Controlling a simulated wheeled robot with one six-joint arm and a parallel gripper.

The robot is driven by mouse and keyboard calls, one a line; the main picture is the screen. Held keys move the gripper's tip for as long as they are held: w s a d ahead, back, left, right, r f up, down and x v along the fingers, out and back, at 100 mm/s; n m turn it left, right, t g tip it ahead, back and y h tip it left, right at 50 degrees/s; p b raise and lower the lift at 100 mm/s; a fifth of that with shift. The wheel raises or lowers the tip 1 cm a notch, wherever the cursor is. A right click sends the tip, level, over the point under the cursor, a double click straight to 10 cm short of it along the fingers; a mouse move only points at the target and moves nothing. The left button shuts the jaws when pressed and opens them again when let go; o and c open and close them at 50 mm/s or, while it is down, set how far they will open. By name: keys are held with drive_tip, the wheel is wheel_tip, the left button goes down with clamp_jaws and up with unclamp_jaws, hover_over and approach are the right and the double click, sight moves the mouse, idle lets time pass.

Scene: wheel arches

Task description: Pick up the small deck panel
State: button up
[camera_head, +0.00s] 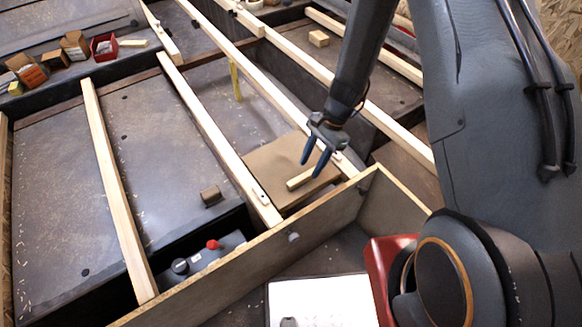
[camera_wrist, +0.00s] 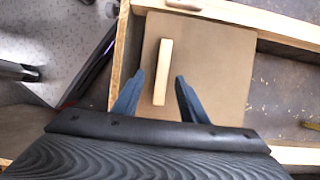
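The small deck panel (camera_head: 268,160) is a flat brown board between two pale wooden beams, at the front end of their gap. It also shows in the wrist view (camera_wrist: 222,70). A pale wooden strip (camera_head: 300,180) sits on its top like a grip. In the wrist view the strip (camera_wrist: 162,72) lies between the two blue fingers, nearer the left one, and reaches past their tips. My gripper (camera_head: 312,168) is open and empty, pointing down over the panel. I cannot tell the exact height of the fingertips above the strip.
Wooden beams (camera_head: 215,130) run along both sides of the panel, and a front board (camera_head: 265,255) closes the near end. A small brown block (camera_head: 211,195) lies on the left deck. A grey device with a red knob (camera_head: 213,244) sits below it.

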sight(304, 175)
drive_tip(key=x, duration=0.4)
drive_tip(key=shift+w+a+f, duration=0.1)
drive_tip(key=shift+w+f, duration=0.05)
drive_tip(key=shift+f, duration=0.05)
clamp_jaws()
idle(1.2)
